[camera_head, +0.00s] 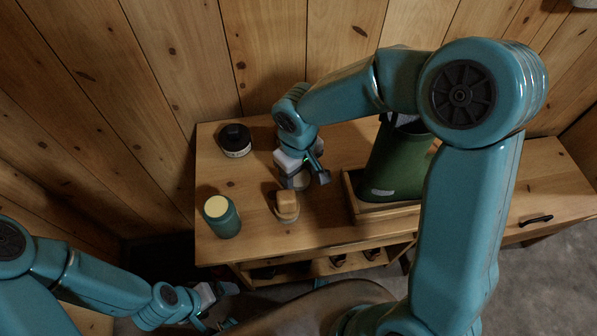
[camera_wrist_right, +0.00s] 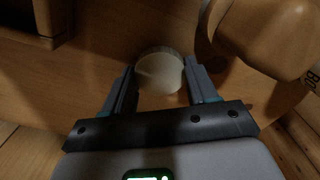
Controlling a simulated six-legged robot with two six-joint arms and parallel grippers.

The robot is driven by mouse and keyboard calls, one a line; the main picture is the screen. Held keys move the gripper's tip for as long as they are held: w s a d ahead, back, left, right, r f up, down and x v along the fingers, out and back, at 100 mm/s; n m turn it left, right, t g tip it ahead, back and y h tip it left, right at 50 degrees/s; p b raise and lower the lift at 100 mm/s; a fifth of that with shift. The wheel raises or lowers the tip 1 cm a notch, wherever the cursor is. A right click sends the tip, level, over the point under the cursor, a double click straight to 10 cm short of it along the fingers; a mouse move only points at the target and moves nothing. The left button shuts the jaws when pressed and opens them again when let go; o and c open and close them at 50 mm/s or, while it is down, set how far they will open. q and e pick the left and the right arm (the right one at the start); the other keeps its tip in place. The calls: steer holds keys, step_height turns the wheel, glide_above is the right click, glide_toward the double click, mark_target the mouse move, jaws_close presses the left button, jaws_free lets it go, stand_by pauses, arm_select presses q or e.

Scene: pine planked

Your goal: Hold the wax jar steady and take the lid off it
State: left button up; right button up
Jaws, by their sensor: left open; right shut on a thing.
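The wax jar, as I take it, is a small round pale thing (camera_head: 302,180) on the bench, mostly covered by my right gripper in the head view. In the right wrist view its round pale top (camera_wrist_right: 160,72) with a ribbed rim shows between the fingers. My right gripper (camera_head: 305,180) is shut on it from above; it also shows in the wrist view (camera_wrist_right: 160,85), one finger each side. I cannot tell where lid and jar part. My left gripper (camera_head: 220,306) is open and empty, low at the left, in front of the bench and away from the jar.
A green canister with a yellow top (camera_head: 222,217) and a black-topped tin (camera_head: 235,141) stand at left. A green boot (camera_head: 398,165) stands in a wooden tray (camera_head: 388,210) at right.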

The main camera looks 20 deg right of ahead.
mark_target(299, 177)
steer(key=shift+s+r, duration=0.1)
steer(key=shift+s, duration=0.05)
steer(key=shift+f, duration=0.2)
steer(key=o, duration=1.2)
steer(key=shift+c, duration=0.2)
steer(key=shift+r, duration=0.15)
steer(key=shift+r, duration=0.35)
step_height(299, 177, up, 12)
steer(key=p, duration=0.1)
steer(key=shift+f, duration=0.25)
